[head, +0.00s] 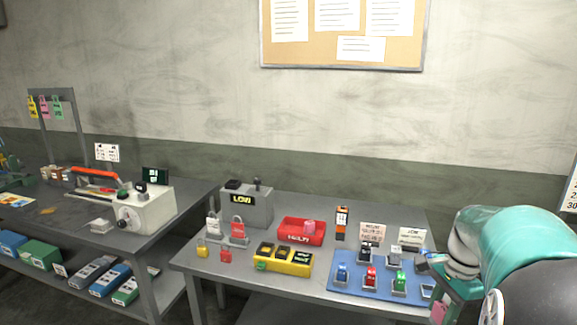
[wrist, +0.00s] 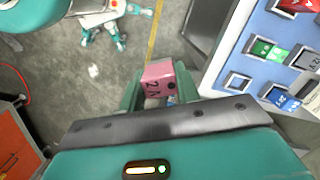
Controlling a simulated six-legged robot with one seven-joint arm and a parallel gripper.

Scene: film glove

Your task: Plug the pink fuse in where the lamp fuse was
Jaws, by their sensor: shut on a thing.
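The pink fuse (wrist: 156,72) is between the fingers of my gripper (wrist: 158,88) in the wrist view, with dark printing on its face. In the head view the pink fuse (head: 438,313) shows low at the right edge of the table, partly cut off by the frame bottom. My gripper there is mostly hidden behind my own arm. The blue fuse board (head: 340,288) lies to its left, with blue, red and green fuses in the front row and dark and grey ones behind. In the wrist view the board (wrist: 222,62) is to the right of the held fuse, apart from it.
A red tray (head: 290,237) holds a pinkish piece. A yellow rack (head: 296,269) with dark slots stands in front of it. A grey box (head: 260,211) reads "LOW". Floor is open below my gripper.

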